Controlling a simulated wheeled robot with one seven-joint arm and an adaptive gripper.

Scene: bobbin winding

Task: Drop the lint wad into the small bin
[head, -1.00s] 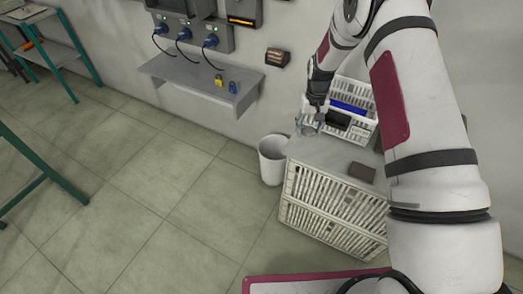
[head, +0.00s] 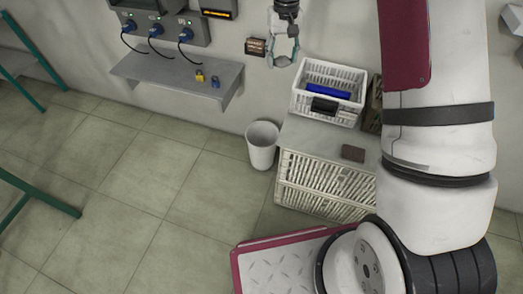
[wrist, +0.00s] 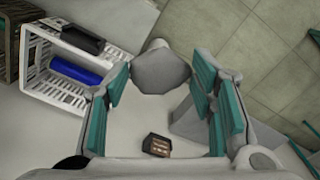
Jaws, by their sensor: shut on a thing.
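My gripper (head: 283,61) hangs in front of the wall in the head view, up and left of the white crate and higher than the small bin. In the wrist view its teal-lined fingers (wrist: 159,72) close on a grey, rounded lump, the lint wad (wrist: 161,72). In the head view the wad is hard to tell from the pale wall. The small bin (head: 262,148) is white and stands upright on the floor, left of the crate stand. The wad is well above the bin and apart from it. In the wrist view the bin is mostly or wholly hidden behind the wad.
A white crate (head: 301,104) with a blue item (head: 327,91) and a black item (head: 324,105) sits on the stand (head: 305,135). A brown block (head: 353,153) lies in front of it. A wall shelf (head: 165,83) with two padlocks juts out left. The floor left of the bin is clear.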

